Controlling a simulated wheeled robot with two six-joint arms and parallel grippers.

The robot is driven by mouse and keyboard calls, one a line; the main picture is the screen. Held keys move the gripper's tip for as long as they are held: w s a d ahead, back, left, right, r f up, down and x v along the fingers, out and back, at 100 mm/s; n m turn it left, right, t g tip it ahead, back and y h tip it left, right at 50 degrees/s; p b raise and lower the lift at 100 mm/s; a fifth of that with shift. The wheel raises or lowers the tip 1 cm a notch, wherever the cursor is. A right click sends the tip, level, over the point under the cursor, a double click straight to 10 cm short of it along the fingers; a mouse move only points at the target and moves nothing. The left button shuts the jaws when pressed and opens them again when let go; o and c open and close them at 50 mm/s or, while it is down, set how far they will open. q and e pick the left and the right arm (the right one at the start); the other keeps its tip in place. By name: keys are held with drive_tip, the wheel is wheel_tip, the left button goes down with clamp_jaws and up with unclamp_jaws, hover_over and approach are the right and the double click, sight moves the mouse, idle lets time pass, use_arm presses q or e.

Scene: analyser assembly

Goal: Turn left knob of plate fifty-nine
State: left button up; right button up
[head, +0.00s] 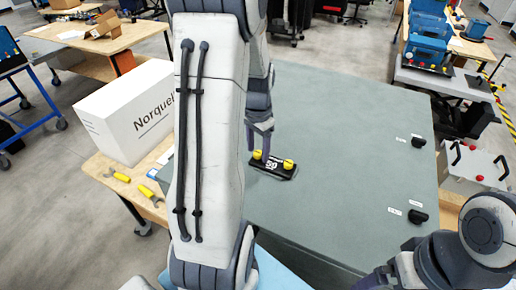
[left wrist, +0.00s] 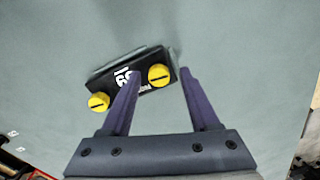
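A black plate (head: 273,165) with white digits and two yellow knobs is on the large grey-green panel (head: 340,120). The left knob (head: 257,154) and right knob (head: 288,163) show in the head view. My left gripper (head: 262,147) is at the left knob. In the left wrist view the plate (left wrist: 122,82) appears turned round, and the left knob (left wrist: 159,75) lies between the spread fingertips of my left gripper (left wrist: 161,76). The fingers stand apart on either side; contact cannot be told. The right knob (left wrist: 98,102) is outside the fingers. My right gripper is out of view.
Two black handles (head: 418,142) and (head: 418,216) with small labels sit on the panel's right side. A white box (head: 130,115) and yellow-handled tools (head: 150,193) are on a wooden table at left. The panel around the plate is clear.

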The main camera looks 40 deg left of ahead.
sight(258, 152)
use_arm(q)
wheel_tip(258, 152, up, 10)
drive_tip(key=b, duration=0.2)
drive_tip(key=shift+r, duration=0.25)
drive_tip(key=shift+s, duration=0.1)
idle(0.6)
